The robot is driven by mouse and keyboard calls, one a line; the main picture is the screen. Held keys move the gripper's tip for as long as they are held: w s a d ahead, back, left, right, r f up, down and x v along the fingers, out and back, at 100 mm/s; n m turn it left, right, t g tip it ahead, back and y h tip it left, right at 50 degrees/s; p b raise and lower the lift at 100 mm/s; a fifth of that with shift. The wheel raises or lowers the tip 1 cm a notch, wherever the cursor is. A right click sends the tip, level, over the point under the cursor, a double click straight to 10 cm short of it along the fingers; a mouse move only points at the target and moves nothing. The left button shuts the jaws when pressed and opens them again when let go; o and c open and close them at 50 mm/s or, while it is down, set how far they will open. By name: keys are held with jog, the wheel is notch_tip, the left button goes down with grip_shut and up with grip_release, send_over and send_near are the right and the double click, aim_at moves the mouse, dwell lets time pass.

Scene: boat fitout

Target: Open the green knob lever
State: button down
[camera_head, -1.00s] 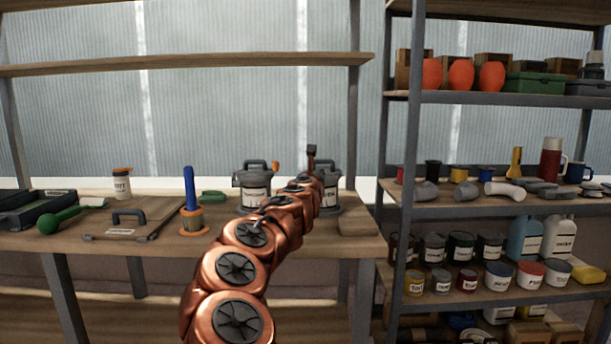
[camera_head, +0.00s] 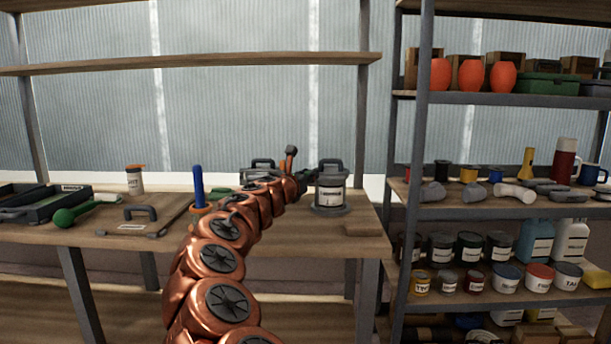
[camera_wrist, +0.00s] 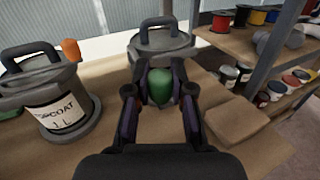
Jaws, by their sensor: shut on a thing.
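The green knob (camera_wrist: 160,87) sits between the two fingers of my gripper (camera_wrist: 160,92) in the wrist view. The fingers are shut on it from both sides. Just beyond it stands a grey lidded pot (camera_wrist: 160,42) with a dark handle; the fingers hide its lower front, and I cannot see how the lever joins it. In the head view this pot (camera_head: 330,190) stands upright on the bench, right of my arm's end. My gripper's fingers cannot be made out clearly there.
A second grey pot (camera_wrist: 48,98) with an orange knob (camera_wrist: 71,50) stands to the left. A wooden block (camera_wrist: 236,122) lies at right. A blue-handled brush (camera_head: 198,185) and a flat dark handle (camera_head: 140,211) are left of my arm. A loaded shelf rack (camera_head: 420,150) stands right.

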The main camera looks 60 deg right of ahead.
jog(key=c, duration=1)
grip_release()
jog(key=shift+a, duration=0.1)
jog(key=a, duration=1.1)
jog(key=shift+a, duration=0.4)
